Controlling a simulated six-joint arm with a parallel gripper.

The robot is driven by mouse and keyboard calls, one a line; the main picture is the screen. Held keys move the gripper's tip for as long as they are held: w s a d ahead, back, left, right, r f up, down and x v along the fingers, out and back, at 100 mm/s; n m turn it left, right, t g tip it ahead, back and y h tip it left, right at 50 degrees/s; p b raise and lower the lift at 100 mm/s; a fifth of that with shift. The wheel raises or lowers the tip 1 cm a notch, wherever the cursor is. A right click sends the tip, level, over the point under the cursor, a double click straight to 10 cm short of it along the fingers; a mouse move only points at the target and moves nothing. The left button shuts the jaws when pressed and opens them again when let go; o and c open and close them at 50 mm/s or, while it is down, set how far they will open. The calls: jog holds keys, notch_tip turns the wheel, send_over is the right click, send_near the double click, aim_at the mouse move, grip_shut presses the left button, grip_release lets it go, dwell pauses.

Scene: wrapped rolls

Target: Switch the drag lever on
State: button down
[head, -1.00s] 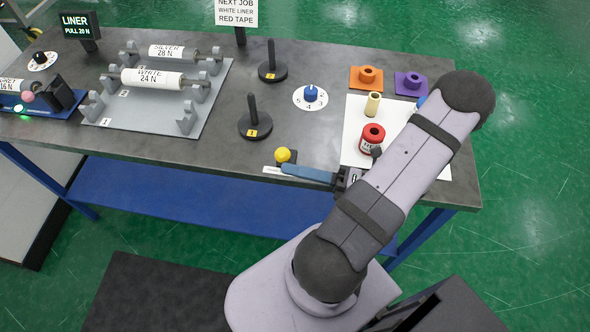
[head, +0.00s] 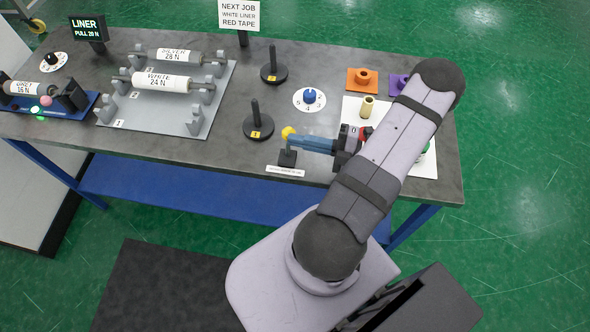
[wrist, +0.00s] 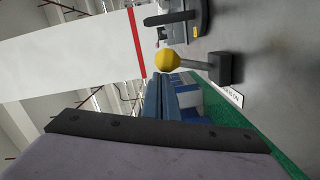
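The drag lever has a yellow knob (head: 288,132) on a dark rod and a small black base (head: 287,158) near the table's front edge. The knob shows just beyond my fingertips in the wrist view (wrist: 167,60), and its rod runs to the base at right. The lever stands roughly upright; its exact tilt is hard to judge. My gripper (head: 293,140) reaches from the right, its blue fingertips right at the knob. In the wrist view the fingers (wrist: 162,76) lie close together with nothing seen between them. I cannot tell whether they touch the knob.
A white label (head: 285,171) lies in front of the lever; "IS ON" is readable in the wrist view. Black post stands (head: 258,127), a numbered dial (head: 309,99) and a roll rack (head: 150,125) stand behind and left. A red roll and tan core (head: 367,106) are near my arm.

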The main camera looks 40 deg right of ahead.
jog(key=shift+w+d+f, duration=0.25)
jog(key=shift+w+d, duration=0.85)
jog(key=shift+r, duration=0.1)
jog(key=shift+s+a+r+p, duration=0.1)
jog(key=shift+s+r+p, duration=0.1)
jog(key=shift+r+p, duration=0.2)
jog(key=s+d+r+b, duration=0.2)
jog(key=s+d, duration=0.3)
jog(key=s, duration=0.4)
jog(key=shift+s+r, duration=0.25)
jog(key=shift+s, duration=0.1)
